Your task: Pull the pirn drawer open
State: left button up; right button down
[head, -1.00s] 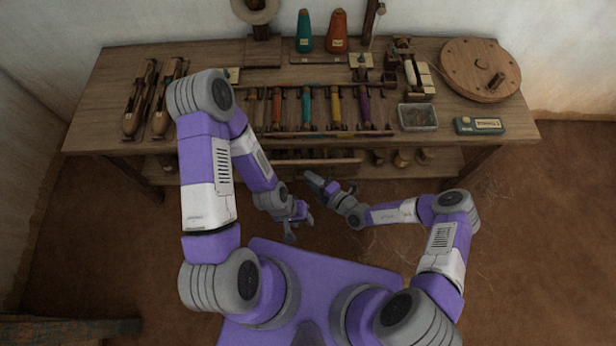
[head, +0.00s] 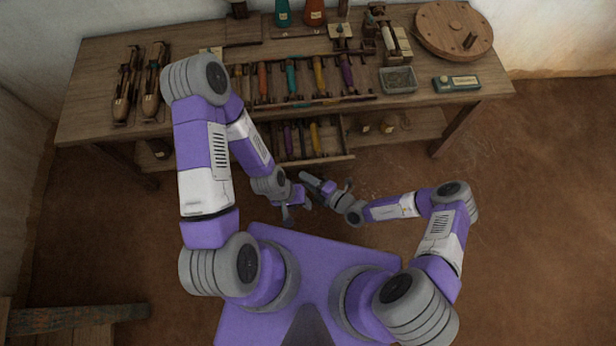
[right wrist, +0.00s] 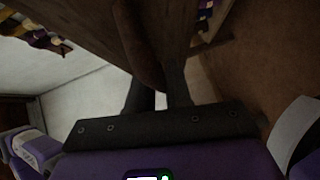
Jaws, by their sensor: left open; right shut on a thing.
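The pirn drawer (head: 330,159) is part-way open under the worktop, in the middle of the table's front. Several coloured pirns (head: 313,136) show inside it. My right gripper (head: 306,180) is at the drawer's front. In the right wrist view its fingers (right wrist: 153,98) are shut on a dark brown rounded pull (right wrist: 143,50) against a wooden board. The pull is hidden in the head view. My left gripper (head: 289,212) is open and empty, lower and to the left of the right one, clear of the drawer. My left forearm covers the area by the drawer's left end.
On the worktop (head: 210,125) are a rack of coloured pirns (head: 291,78), shuttles (head: 122,100) at left, a grey tray (head: 397,80), a teal box (head: 456,83) and a round wooden disc (head: 454,30). A bench (head: 75,318) stands at lower left. The floor at right is clear.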

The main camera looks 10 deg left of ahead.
jog(key=c, duration=1.2)
grip_release()
jog(key=shift+o, duration=0.2)
jog(key=shift+d, duration=0.15)
jog(key=p+v, duration=0.1)
jog(key=v, duration=0.6)
jog(key=shift+s+d, duration=0.15)
jog(key=shift+d, duration=0.05)
jog(key=shift+r, duration=0.1)
